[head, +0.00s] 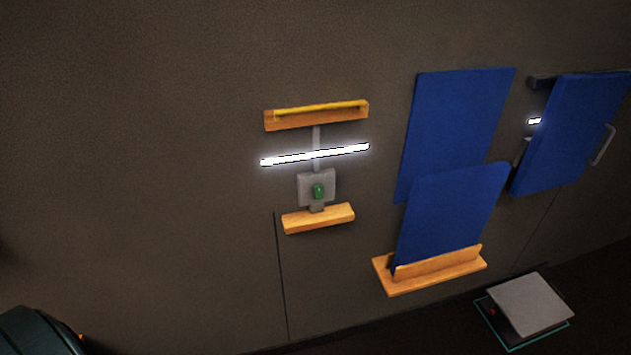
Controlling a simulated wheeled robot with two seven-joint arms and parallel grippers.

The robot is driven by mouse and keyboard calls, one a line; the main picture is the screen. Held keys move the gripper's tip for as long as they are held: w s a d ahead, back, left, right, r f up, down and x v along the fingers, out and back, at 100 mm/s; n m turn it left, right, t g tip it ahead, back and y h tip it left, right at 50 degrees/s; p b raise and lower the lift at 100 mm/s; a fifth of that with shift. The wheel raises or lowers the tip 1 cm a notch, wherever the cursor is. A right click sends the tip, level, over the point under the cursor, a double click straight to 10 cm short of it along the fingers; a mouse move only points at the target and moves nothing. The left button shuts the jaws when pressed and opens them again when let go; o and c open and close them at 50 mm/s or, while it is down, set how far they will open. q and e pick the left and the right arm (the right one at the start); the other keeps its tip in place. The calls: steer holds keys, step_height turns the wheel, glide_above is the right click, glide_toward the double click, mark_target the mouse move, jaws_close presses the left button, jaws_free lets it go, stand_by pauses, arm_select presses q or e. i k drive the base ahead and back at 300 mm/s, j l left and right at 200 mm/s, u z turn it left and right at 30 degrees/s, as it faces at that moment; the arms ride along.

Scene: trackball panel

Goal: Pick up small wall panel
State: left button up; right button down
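A smaller blue panel (451,215) stands tilted on a wooden ledge (434,271) low on the wall, its lower edge hidden behind the ledge's raised lip. It overlaps a larger blue panel (458,125) flat on the wall behind it. Another blue panel (573,133) at the right stands out from the wall at an angle, with a pale handle (603,145) at its right edge. I cannot tell for certain which is the small wall panel. Neither of my grippers is in view.
Left of the panels are a wooden bar with a yellow strip (317,114), a glowing white bar (315,155), a grey plate with a green knob (318,189) and a wooden block (318,218). A grey slab (530,304) lies at bottom right. The left wall is bare.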

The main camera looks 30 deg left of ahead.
mark_target(448, 212)
steer(key=i+l+u, duration=0.25)
steer(key=i+l, duration=0.15)
steer(key=l, duration=0.2)
steer(key=i+l+u, duration=0.15)
steer(key=l, duration=0.2)
steer(key=i+l+u, duration=0.1)
steer(key=i+l, duration=0.15)
steer(key=i+l+u, duration=0.15)
steer(key=l, duration=0.3)
steer(key=i+l+u, duration=0.1)
steer(key=l, duration=0.3)
steer(key=i+l+u, duration=0.15)
steer(key=l, duration=0.25)
